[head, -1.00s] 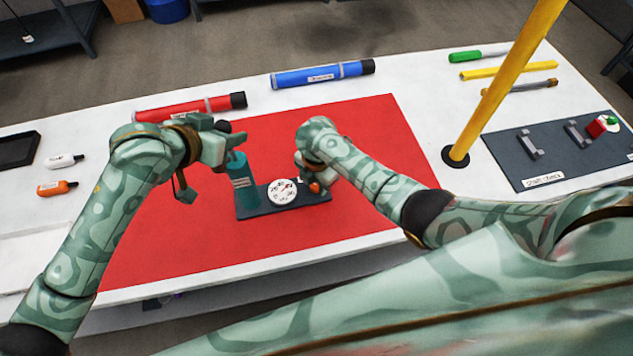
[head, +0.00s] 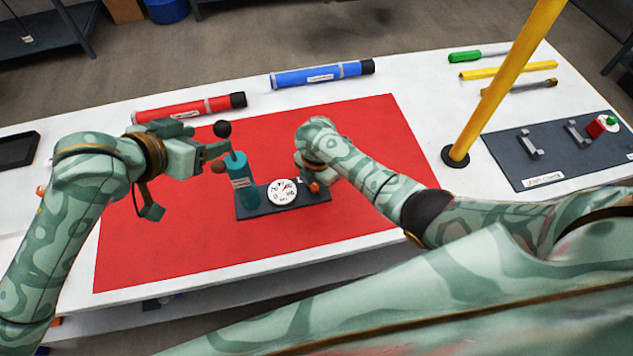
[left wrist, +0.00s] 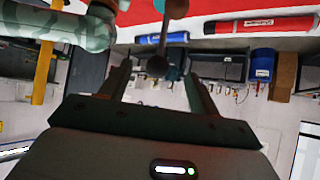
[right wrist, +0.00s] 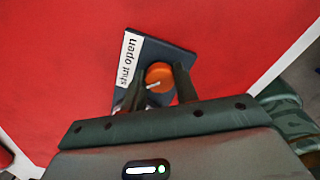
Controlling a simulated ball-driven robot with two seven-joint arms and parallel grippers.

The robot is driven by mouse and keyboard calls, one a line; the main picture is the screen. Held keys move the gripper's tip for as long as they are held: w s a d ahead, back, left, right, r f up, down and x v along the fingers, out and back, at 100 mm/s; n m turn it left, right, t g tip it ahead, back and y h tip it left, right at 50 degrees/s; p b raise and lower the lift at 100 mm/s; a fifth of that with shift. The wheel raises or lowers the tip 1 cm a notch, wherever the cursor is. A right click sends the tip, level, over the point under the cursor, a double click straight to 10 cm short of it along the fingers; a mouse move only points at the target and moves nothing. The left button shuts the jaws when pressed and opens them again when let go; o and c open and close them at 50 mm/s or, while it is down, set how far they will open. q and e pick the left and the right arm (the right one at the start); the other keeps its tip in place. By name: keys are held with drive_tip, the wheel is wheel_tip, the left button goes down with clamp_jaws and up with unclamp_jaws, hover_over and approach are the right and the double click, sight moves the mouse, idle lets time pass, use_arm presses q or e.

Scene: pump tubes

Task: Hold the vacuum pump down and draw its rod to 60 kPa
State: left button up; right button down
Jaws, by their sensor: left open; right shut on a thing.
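The teal pump cylinder (head: 242,185) stands upright on a dark base (head: 262,205) on the red mat. Its rod rises from the top to a black ball knob (head: 222,129). A brownish-red ball (head: 218,167) shows beside the cylinder. The round white gauge (head: 282,192) faces up; its reading is too small to tell. My left gripper (head: 212,143) is open near the rod top; in the left wrist view a dark ball (left wrist: 157,66) shows between its fingers, apart from them. My right gripper (right wrist: 160,85) is shut on the orange knob (right wrist: 158,74) beside the "shut open" label (right wrist: 129,60).
A red tube (head: 190,108) and a blue tube (head: 322,74) lie behind the mat. A yellow post (head: 500,80) stands right of the mat, near a dark tray (head: 545,172) with brackets. The red mat (head: 370,125) is clear behind my right arm.

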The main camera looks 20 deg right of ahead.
idle(0.3)
drive_tip(key=c, duration=1)
unclamp_jaws()
drive_tip(key=shift+r, duration=0.1)
